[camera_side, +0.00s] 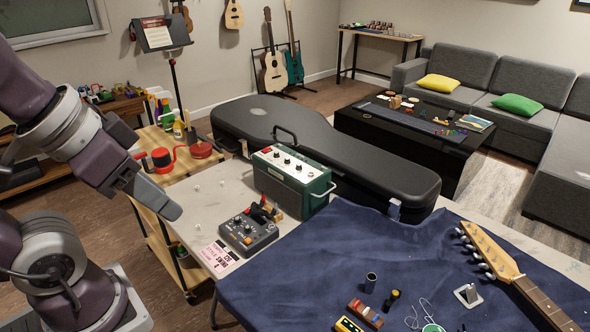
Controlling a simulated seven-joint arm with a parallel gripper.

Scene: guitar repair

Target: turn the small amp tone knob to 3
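A grey pedal device (248,232) with red parts stands in front of the amp, next to a pink printed card (219,256). A black guitar case (340,150) lies behind. A blue cloth (330,250) with a guitar neck (510,270) and small parts covers the right side.

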